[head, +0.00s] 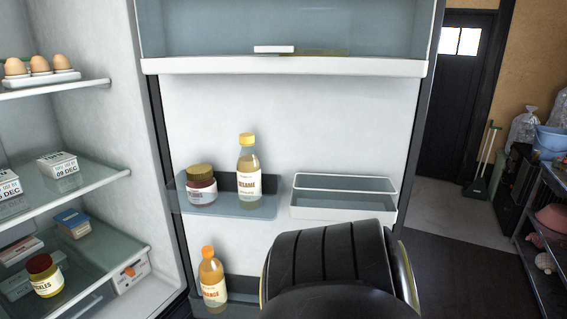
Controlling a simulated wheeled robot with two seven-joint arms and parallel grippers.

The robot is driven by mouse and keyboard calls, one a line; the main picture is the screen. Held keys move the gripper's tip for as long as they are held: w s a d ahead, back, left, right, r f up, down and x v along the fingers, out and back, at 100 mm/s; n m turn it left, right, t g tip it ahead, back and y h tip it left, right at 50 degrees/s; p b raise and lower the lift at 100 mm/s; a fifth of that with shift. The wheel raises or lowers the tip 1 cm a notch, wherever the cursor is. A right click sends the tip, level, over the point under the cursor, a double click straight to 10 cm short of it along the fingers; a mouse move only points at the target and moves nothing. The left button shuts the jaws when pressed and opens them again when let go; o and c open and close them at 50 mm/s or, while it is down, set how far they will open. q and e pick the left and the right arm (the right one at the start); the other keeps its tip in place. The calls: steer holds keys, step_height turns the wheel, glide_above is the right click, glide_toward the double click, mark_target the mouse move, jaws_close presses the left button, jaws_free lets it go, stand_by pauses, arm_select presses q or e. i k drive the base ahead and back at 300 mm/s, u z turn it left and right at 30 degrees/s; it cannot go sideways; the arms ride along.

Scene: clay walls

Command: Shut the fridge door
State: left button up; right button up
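The fridge door (300,120) stands open, its inner side facing me in the middle of the head view. The fridge interior (95,130) with its shelves is open on the left. The door's bins hold a dark-red jar (202,190), a sesame bottle (249,180) and an orange bottle (212,280). A dark rounded part of my own arm covers the lower middle of the door. Neither gripper's fingers show, so their contact with the door cannot be seen.
Eggs (40,68), small cartons (58,165) and a pickles jar (44,275) sit on the fridge shelves. A dark rack (540,230) with a blue basin (550,140) stands at the right. Floor between door and rack is clear. A black room door (455,110) is behind.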

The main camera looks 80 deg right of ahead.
mark_target(358, 115)
steer(key=k, duration=0.9)
steer(key=z, duration=3.8)
steer(key=i, duration=3.2)
steer(key=u, duration=4.3)
steer(key=i, duration=1)
steer(key=z, duration=0.1)
